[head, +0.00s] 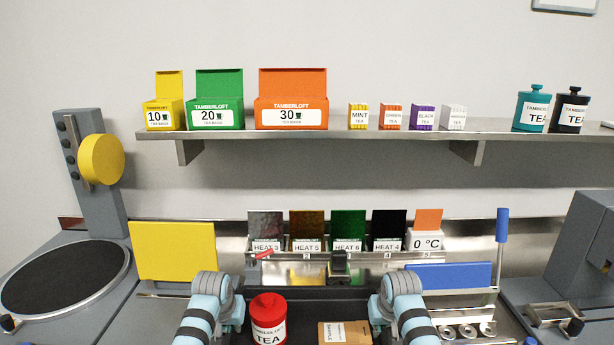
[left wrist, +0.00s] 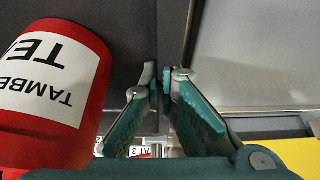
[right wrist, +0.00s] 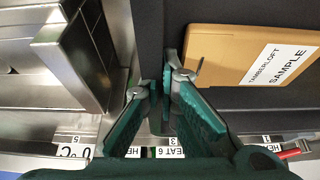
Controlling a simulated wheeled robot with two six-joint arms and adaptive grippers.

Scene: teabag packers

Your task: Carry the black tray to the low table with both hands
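The black tray (head: 302,322) lies low at the front middle of the head view, between my two arms. A red tea tin (head: 268,318) stands in its left part and a brown sample packet (head: 344,332) lies in its right part. In the left wrist view my left gripper (left wrist: 165,82) is closed on the tray's side wall, beside the red tin (left wrist: 50,85). In the right wrist view my right gripper (right wrist: 160,90) is closed on the opposite wall, beside the sample packet (right wrist: 250,58). In the head view my wrists hide the fingertips.
Behind the tray is a metal rack with several labelled tea cards (head: 348,232). A yellow panel (head: 173,251) and a blue panel (head: 455,275) flank it. A scale with a round black plate (head: 65,277) is at left, a grey machine (head: 585,250) at right. The low table is not identifiable.

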